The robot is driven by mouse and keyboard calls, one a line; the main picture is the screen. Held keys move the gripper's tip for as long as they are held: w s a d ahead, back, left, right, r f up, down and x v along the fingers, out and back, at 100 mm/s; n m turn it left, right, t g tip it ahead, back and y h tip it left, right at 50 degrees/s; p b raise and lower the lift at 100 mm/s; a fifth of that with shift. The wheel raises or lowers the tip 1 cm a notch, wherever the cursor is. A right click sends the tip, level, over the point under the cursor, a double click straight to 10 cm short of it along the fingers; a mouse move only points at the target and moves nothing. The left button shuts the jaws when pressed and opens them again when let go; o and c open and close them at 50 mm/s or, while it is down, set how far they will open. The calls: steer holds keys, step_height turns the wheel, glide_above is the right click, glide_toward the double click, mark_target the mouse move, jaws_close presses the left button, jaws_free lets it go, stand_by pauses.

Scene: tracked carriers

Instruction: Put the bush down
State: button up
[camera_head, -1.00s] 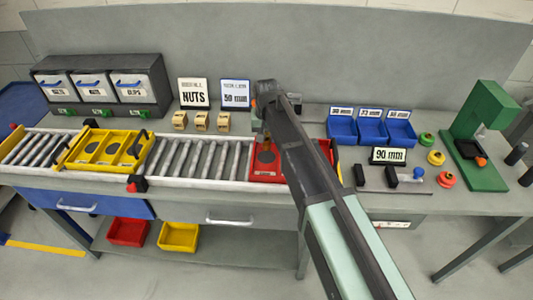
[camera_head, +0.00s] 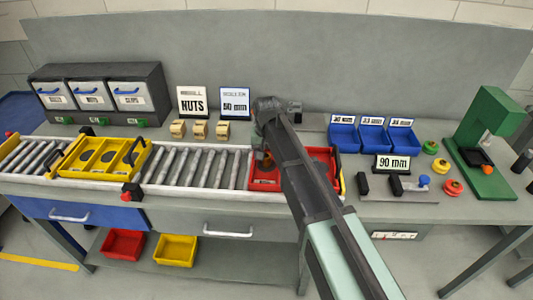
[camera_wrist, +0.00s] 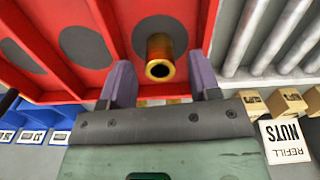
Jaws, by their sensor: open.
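The bush (camera_wrist: 160,57) is a small brass-coloured hollow cylinder. In the wrist view it stands on a dark grey round spot in a compartment of the red carrier (camera_wrist: 97,12). My gripper (camera_wrist: 160,80) has its two purple fingers apart, one on each side of the bush, with a gap showing to each. In the head view the red carrier (camera_head: 262,186) sits at the right end of the roller track, partly hidden by my arm. My gripper (camera_head: 267,150) is over its left compartment there, and the bush (camera_head: 267,160) is only just visible.
A yellow carrier (camera_head: 66,170) sits further left on the rollers (camera_head: 195,167). Several wooden nut blocks (camera_head: 200,130) and signs stand behind the track. Blue bins (camera_head: 342,139), a 90 mm sign (camera_head: 393,163) and a green press (camera_head: 490,125) are to the right.

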mark_target(267, 155)
step_height(267, 155, up, 13)
steer(key=p, duration=1.3)
steer(key=s+d, duration=1.9)
steer(key=s, duration=0.2)
steer(key=shift+s+d+f+m+b, duration=0.2)
steer(key=shift+s+f+m+b, duration=0.1)
steer(key=shift+b, duration=0.05)
